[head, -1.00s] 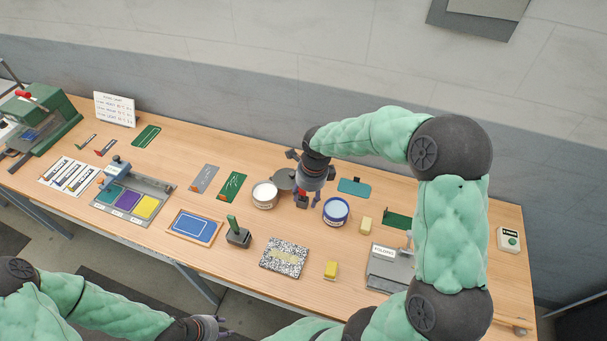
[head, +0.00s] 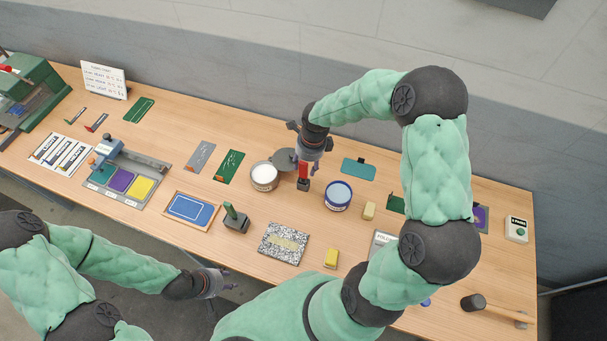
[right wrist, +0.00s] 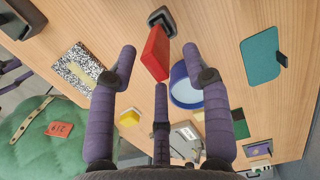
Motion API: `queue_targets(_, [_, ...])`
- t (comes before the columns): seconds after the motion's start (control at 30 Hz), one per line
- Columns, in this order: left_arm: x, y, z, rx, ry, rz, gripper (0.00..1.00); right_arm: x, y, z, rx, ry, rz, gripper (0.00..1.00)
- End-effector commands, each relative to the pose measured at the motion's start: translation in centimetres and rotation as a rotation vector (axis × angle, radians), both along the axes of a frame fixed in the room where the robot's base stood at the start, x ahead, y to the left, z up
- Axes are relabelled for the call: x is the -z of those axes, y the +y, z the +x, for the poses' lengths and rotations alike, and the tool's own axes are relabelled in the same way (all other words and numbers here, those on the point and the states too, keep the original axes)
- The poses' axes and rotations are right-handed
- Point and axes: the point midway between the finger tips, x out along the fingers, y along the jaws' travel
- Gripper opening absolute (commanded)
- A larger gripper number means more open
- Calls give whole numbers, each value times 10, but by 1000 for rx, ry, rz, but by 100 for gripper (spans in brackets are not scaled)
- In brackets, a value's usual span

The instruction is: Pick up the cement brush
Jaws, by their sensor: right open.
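A brush with a red handle, which I take for the cement brush (head: 304,170), stands upright in a small dark holder (head: 303,185) between two tins. Its red handle also shows in the right wrist view (right wrist: 156,50), with the holder beyond it. My right gripper (head: 307,164) is open just above and behind the handle. In the right wrist view its fingers (right wrist: 158,66) are spread on either side of the handle, and no grip shows. My left gripper (head: 228,283) is open and empty off the table's front edge.
A white-filled tin (head: 264,177) stands left of the brush and a blue-rimmed tin (head: 338,196) right of it. A green-handled brush (head: 234,217) stands nearer the front.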

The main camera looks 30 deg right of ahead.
Motion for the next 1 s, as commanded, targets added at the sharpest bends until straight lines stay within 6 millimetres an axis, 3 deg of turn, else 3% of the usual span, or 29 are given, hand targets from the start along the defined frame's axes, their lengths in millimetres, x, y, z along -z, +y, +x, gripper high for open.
queue_targets(0.3, [-5,0,0,0,0,0,40,40,9,5,1,3,2,49])
queue_targets(0.6, [-5,0,0,0,0,0,40,44,9,5,0,1,1,49])
queue_targets(0.8, [-5,0,0,0,0,0,40,43,9,5,0,1,1,0])
queue_targets(1.0, [-5,0,0,0,0,0,40,43,9,6,0,1,1,0])
